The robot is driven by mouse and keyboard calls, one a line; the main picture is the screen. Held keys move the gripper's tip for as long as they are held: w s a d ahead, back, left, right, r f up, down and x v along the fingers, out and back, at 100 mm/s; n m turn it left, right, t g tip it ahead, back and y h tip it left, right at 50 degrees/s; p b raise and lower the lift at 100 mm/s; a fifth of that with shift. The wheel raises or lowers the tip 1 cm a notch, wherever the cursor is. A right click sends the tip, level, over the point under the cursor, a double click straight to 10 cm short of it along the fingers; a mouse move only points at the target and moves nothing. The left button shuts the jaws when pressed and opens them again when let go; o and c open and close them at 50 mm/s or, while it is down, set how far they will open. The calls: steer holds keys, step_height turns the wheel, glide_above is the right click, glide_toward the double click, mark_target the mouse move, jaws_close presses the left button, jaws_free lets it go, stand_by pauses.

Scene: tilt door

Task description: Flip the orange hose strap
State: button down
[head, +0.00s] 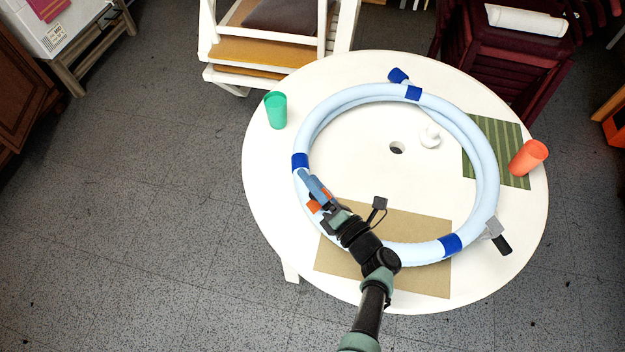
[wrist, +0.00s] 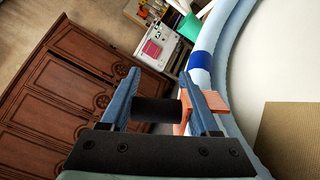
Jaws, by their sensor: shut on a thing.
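The orange hose strap (head: 314,207) is at the left side of the pale blue hose ring (head: 487,160), just below a dark blue band. In the wrist view the orange strap (wrist: 215,101) shows beside and behind the right finger, against the hose. My gripper (head: 312,182) reaches over the hose from the front of the table. Its blue fingers (wrist: 162,74) are closed on a black cylindrical grip (wrist: 157,111), which appears to belong to the orange strap. The fingers hide part of the strap, so its exact tilt is hard to tell.
The hose lies on a round white table (head: 350,75). A grey clamp with a black handle (head: 502,245) is on the hose's right side. A green cup (head: 276,110), an orange cup (head: 528,157), a striped mat (head: 482,135) and a brown mat (head: 430,285) are also there.

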steer(key=shift+w+d+r, duration=0.1)
steer(key=shift+r, duration=0.1)
steer(key=shift+c, duration=1.1)
jaws_free()
steer(key=shift+f, duration=0.1)
steer(key=shift+s, duration=0.2)
steer(key=p+v, duration=0.1)
steer(key=v, duration=1.1)
steer(key=shift+s+d, duration=0.25)
steer(key=shift+s, duration=0.05)
